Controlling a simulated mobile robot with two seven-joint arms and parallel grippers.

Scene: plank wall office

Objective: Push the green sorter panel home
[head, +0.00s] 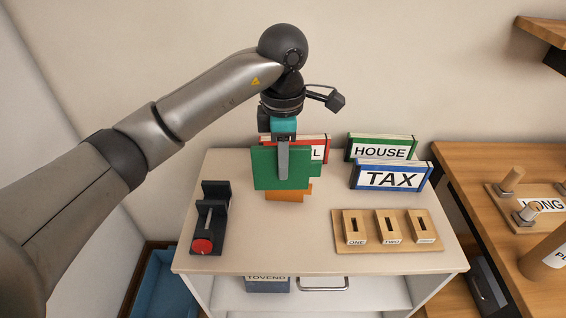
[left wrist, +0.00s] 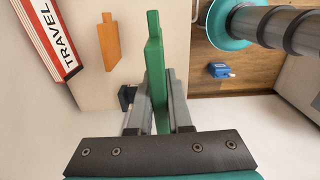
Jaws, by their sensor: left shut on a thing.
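The green sorter panel (head: 265,168) is held upright above the white table top, with stepped edges at its right side. My left gripper (head: 283,165) comes down from above and is shut on it. In the left wrist view the green panel (left wrist: 155,65) stands between the two fingers of my left gripper (left wrist: 160,100). An orange panel (head: 287,194) shows below and partly behind the green one. In the left wrist view the orange panel (left wrist: 108,42) is apart from the green one. My right gripper is not in view.
A red-framed TRAVEL sign (left wrist: 50,38), a green HOUSE sign (head: 381,148) and a blue TAX sign (head: 391,175) stand at the back. A wooden board (head: 390,249) with labelled slotted blocks is front right. A black device (head: 215,190) with a red knob is left. The front middle is clear.

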